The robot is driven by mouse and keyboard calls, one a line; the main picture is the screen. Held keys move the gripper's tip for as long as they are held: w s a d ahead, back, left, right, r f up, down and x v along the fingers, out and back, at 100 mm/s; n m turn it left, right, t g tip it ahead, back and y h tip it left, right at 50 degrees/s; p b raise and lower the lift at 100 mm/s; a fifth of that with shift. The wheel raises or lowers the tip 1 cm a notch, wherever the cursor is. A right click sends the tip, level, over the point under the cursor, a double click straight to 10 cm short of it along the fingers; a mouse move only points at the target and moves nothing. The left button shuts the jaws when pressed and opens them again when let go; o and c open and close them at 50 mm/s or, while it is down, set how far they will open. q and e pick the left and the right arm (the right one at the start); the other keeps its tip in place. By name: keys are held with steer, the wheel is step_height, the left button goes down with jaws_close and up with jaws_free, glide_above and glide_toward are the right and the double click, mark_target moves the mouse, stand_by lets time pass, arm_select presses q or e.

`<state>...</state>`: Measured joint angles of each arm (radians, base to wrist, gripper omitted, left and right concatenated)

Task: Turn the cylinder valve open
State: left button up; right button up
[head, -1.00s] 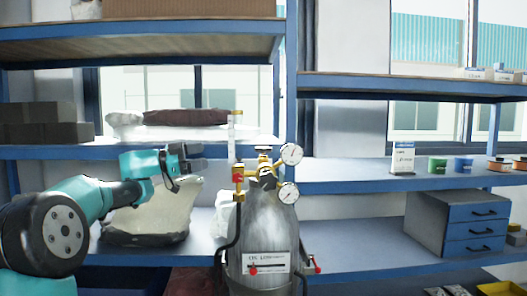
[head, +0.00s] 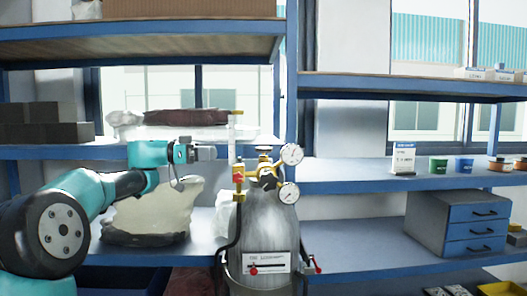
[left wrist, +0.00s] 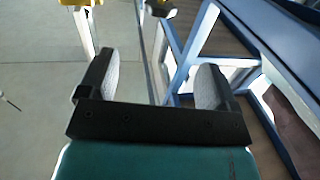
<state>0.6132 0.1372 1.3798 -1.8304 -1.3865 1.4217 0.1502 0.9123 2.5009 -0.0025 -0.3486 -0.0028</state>
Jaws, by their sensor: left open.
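The grey gas cylinder (head: 265,232) stands upright in front of the shelves in the head view. Its brass valve (head: 264,168) is on top, with a small knob (head: 264,149) at the very top and two round gauges to the right. My left gripper (head: 211,153) is to the left of the valve, about level with the top knob and apart from it. In the left wrist view its two fingers (left wrist: 153,85) are spread with nothing between them. Small yellow parts show at the top edge of that view. My right gripper is not in these views.
A flow tube (head: 232,135) with a red and brass fitting rises left of the valve, between it and my left gripper. A pale sack (head: 150,215) lies on the shelf behind my left arm. A blue drawer unit (head: 462,222) stands on the right shelf.

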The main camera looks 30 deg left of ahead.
mark_target(264, 150)
arm_select(q)
steer(key=x, duration=1.6)
steer(key=shift+w+d, duration=0.15)
steer(key=c, duration=0.9)
